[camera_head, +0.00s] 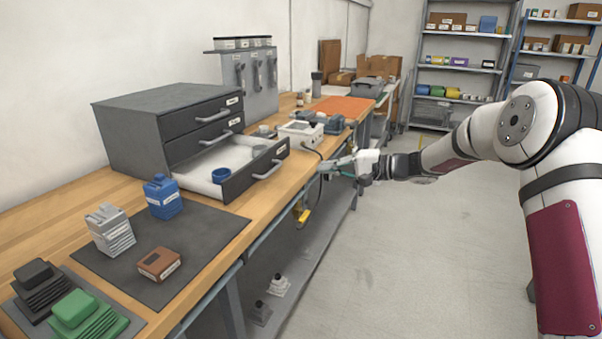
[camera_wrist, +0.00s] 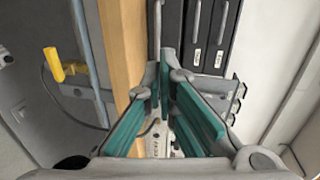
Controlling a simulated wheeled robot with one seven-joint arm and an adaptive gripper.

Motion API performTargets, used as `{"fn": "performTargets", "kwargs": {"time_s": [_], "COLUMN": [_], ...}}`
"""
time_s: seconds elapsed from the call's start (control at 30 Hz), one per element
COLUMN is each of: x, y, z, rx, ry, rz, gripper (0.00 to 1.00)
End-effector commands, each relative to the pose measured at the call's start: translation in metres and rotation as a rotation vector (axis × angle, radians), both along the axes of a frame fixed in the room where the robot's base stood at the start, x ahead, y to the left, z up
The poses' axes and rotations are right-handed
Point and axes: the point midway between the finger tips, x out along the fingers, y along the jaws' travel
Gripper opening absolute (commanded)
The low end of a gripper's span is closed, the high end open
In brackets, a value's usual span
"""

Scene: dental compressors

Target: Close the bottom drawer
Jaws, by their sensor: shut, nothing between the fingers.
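The bottom drawer (camera_head: 255,172) of the grey cabinet (camera_head: 135,130) is pulled out over the bench. Its dark front has a light bar handle, and a blue round container (camera_head: 221,174) sits inside near the front. The two drawers above it are shut. My gripper (camera_head: 330,169) is shut and empty, to the right of the drawer front and apart from it, near the bench's front edge. In the wrist view, my gripper's teal-padded fingers (camera_wrist: 164,85) reach up the middle, with dark labelled drawer fronts (camera_wrist: 208,35) beyond them. The exact gap to the drawer is unclear.
A white box device (camera_head: 300,133) stands on the bench just beyond the drawer. A yellow-handled item (camera_head: 303,214) hangs below the bench edge. The aisle floor is clear.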

Motion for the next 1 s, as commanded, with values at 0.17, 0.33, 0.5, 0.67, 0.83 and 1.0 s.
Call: {"fn": "performTargets", "kwargs": {"time_s": [0.17, 0.33, 0.5, 0.67, 0.83, 1.0], "x": [0.006, 0.014, 0.025, 0.035, 0.042, 0.046], "y": [0.012, 0.040, 0.072, 0.099, 0.118, 0.128], "z": [-0.003, -0.011, -0.018, -0.024, -0.028, -0.030], "rx": [0.008, 0.006, 0.005, 0.005, 0.004, 0.005], "ry": [-0.002, 0.000, 0.000, 0.000, -0.001, 0.000], "rz": [-0.001, 0.002, 0.002, 0.001, -0.001, -0.002], "gripper": [0.00, 0.00, 0.00, 0.00, 0.00, 0.00]}}
